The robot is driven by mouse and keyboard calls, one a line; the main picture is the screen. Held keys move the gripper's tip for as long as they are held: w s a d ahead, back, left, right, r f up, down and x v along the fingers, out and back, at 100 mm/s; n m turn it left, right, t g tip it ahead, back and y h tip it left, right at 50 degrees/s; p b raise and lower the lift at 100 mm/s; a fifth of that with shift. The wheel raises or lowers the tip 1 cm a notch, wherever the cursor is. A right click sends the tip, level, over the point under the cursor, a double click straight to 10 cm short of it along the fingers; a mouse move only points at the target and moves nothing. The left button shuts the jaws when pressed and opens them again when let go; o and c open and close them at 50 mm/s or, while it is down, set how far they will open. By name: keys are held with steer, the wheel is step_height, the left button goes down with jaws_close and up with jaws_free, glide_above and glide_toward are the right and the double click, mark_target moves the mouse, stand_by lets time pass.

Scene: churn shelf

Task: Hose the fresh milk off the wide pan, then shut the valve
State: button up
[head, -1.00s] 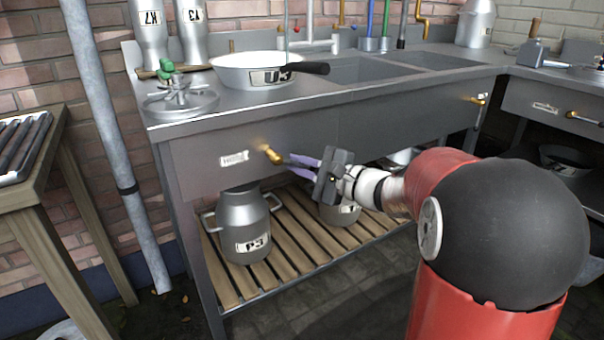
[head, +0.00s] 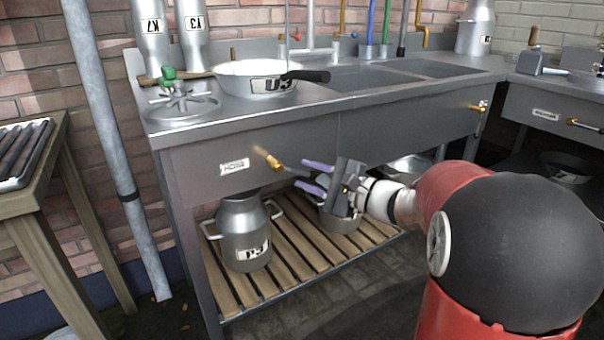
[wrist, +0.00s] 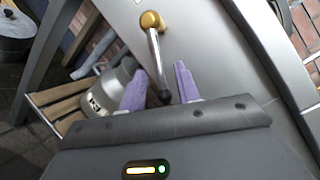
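The wide pan (head: 256,78), marked U3 with a black handle, stands on the sink counter in the head view. Its inside looks bright white; I cannot tell milk from bare surface. The valve (head: 266,162) is a brass fitting beside the HOSE label (head: 234,166) on the front panel. In the wrist view its brass hub (wrist: 151,20) carries a grey lever (wrist: 155,58) with a black tip. My gripper (head: 301,173) is open at the lever's free end. In the wrist view the lever's end lies between the purple fingers, with gaps on both sides.
A can (head: 243,235) and a pot sit on the slatted shelf (head: 290,260) below. A grey pipe (head: 115,160) stands left, near a wooden table.

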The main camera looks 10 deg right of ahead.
steer(key=v, duration=0.5)
steer(key=shift+s+d, duration=0.1)
steer(key=shift+s, duration=0.05)
stand_by(0.6)
